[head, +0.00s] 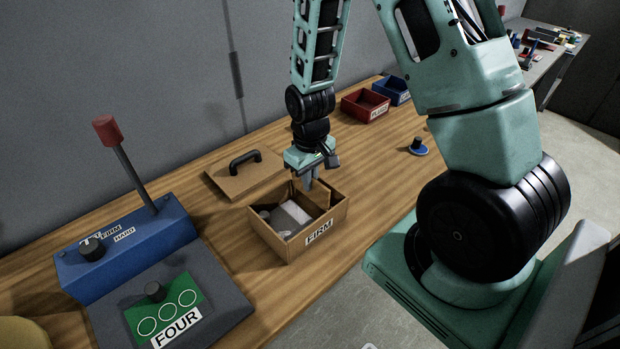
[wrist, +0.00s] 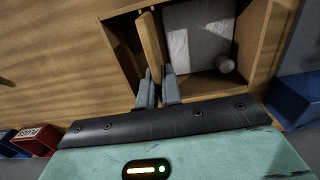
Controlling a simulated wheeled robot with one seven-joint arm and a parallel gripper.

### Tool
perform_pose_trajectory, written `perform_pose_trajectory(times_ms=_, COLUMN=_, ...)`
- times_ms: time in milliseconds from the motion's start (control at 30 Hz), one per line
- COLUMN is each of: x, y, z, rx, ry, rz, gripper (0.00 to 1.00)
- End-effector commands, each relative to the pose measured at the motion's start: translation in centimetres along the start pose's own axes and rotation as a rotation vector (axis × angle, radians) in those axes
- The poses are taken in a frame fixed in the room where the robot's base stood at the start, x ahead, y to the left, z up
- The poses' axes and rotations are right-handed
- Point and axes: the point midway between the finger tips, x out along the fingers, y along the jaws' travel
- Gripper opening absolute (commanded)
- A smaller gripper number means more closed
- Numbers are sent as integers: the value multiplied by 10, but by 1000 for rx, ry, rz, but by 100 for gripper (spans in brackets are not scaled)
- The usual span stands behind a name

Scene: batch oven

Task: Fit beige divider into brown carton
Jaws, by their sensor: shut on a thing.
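The brown carton (head: 275,245), labelled FIRM, stands open on the wooden table. The beige divider (wrist: 151,42) is a thin upright panel in the wrist view, between my fingers and inside the outline of the carton's walls. My gripper (head: 309,184) points down over the carton's far right part and is shut on the divider; its fingers also show in the wrist view (wrist: 158,88). The carton holds grey and whitish items (wrist: 195,40) on one side of the divider. The divider's lower edge is hidden, so I cannot tell whether it touches the floor.
A brown lid (head: 240,178) with a black handle lies behind the carton. A blue lever box (head: 130,250) and a dark panel marked FOUR (head: 225,295) stand at left. Red (head: 365,105) and blue (head: 394,90) bins and a blue knob piece (head: 419,148) lie farther right.

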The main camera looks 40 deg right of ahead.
Motion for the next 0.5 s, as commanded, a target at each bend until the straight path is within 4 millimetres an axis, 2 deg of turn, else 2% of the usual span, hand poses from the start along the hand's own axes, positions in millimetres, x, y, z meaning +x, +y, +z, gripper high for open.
perform_pose_trajectory(times_ms=500, x=6, y=0, z=0, rx=0, ry=0, rz=0, gripper=0)
